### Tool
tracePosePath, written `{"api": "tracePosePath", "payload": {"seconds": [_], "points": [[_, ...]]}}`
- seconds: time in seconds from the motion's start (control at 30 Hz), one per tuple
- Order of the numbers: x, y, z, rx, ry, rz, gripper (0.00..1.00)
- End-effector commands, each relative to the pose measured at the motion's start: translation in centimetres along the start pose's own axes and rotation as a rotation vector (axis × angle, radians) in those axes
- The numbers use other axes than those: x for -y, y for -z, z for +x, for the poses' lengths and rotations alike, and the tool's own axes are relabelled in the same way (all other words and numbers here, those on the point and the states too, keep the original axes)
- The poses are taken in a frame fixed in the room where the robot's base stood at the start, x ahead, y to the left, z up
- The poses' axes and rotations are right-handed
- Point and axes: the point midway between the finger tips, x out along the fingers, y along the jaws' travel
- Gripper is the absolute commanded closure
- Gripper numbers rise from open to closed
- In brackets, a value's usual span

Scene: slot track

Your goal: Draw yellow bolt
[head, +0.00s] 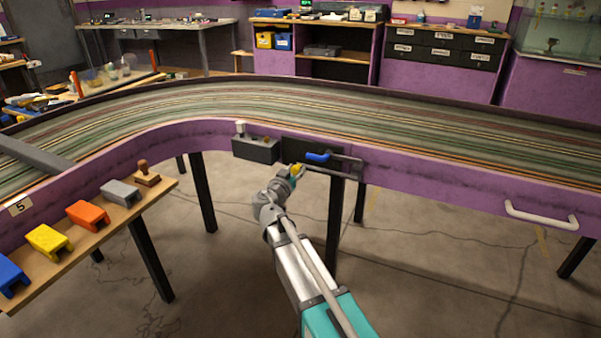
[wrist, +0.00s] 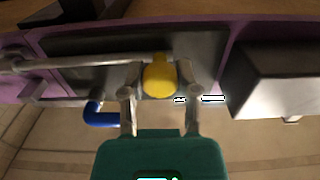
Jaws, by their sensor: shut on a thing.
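The yellow bolt knob (wrist: 160,78) sits between the two fingers of my gripper (wrist: 160,92) in the wrist view, and the fingers are shut on it. A grey rod runs from the knob to the left across a dark plate (wrist: 120,42). In the head view the yellow knob (head: 296,169) shows at the tip of my gripper (head: 292,172), in front of the track's purple side wall. A blue handle (head: 318,157) sits just right of it on the same dark plate. The blue handle also shows in the wrist view (wrist: 101,117), below the rod.
A dark grey box (head: 255,149) with a white knob is fixed to the wall left of the bolt. A white handle (head: 541,215) is far right. A wooden shelf (head: 90,244) with coloured blocks stands at left. Black table legs (head: 335,220) stand below the track.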

Motion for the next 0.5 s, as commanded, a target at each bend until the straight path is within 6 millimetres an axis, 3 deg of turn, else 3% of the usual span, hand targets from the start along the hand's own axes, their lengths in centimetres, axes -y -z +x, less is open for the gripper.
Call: {"api": "tracePosePath", "payload": {"seconds": [0.03, 0.2, 0.5], "points": [[1.3, 0.0, 0.2, 0.0, 0.003, 0.0, 1.0], [3.7, 0.0, 0.2, -0.001, 0.003, 0.0, 1.0], [4.3, 0.0, 0.1, -0.001, 0.005, -0.001, 1.0]]}}
